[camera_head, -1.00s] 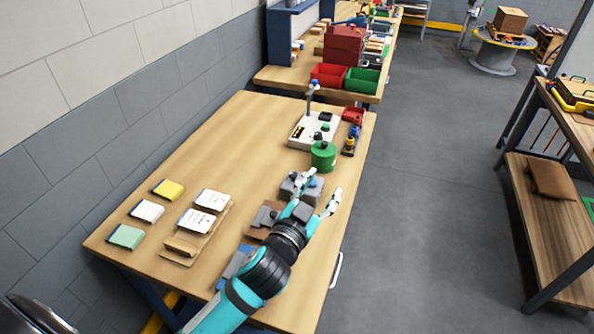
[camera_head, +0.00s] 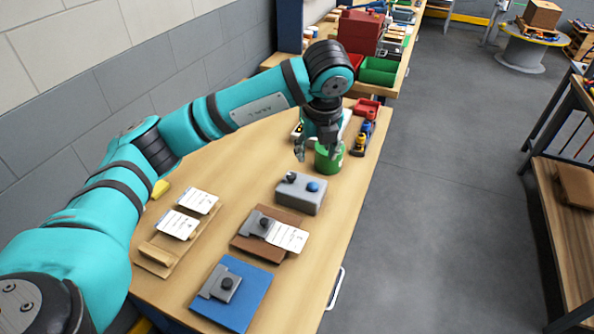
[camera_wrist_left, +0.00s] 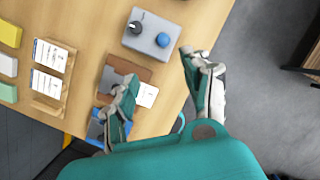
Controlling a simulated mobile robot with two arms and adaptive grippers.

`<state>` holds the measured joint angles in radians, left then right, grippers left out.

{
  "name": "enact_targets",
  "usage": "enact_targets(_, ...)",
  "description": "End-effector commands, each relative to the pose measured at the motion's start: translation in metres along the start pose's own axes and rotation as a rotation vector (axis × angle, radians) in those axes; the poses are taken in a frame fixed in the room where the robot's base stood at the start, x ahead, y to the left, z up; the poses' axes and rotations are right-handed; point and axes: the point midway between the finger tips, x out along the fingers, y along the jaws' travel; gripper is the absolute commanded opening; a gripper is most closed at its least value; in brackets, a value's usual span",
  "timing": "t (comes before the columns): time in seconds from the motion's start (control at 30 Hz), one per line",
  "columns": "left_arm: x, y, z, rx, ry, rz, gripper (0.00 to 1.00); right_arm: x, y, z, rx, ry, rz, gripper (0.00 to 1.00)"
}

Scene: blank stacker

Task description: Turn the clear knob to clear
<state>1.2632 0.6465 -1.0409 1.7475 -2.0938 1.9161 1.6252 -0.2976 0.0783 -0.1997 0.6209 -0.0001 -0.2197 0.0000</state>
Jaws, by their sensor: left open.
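A grey box (camera_head: 301,197) with a dark knob (camera_head: 291,177) at its left and a blue button (camera_head: 313,187) at its right stands on the wooden bench. In the left wrist view the box (camera_wrist_left: 143,47), its dark knob (camera_wrist_left: 135,27) with a light mark, and the blue button (camera_wrist_left: 162,40) show clearly. The lettering is too small to read. My right gripper is not in view.
A brown board (camera_head: 244,243) with a grey clamp and white card, and a blue board (camera_head: 249,297), lie nearer. A wooden tray (camera_head: 160,262) with white cards is left. Red and green bins (camera_head: 378,71) stand beyond.

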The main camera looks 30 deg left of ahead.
Motion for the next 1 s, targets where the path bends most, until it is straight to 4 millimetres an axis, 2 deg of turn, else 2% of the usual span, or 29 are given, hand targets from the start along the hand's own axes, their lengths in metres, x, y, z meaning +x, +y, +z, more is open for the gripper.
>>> enact_targets(0.03, -0.004, 0.009, 0.013, -0.038, -0.045, 0.041, 0.49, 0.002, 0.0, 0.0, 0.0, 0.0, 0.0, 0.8)
enact_targets(0.1, -0.008, 0.018, 0.024, -0.072, -0.082, 0.078, 0.49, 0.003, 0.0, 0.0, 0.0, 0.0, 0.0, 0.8)
enact_targets(0.27, 0.003, 0.023, 0.028, -0.088, -0.094, 0.097, 0.49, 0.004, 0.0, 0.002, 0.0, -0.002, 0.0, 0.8)
enact_targets(0.37, 0.019, 0.025, 0.028, -0.087, -0.091, 0.097, 0.49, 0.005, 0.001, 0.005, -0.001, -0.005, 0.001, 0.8)
enact_targets(0.8, 0.11, 0.034, 0.038, -0.085, -0.091, 0.098, 0.49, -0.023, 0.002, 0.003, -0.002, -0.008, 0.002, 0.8)
enact_targets(1.0, 0.143, 0.036, 0.041, -0.084, -0.092, 0.094, 0.49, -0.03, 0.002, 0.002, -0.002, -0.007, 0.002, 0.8)
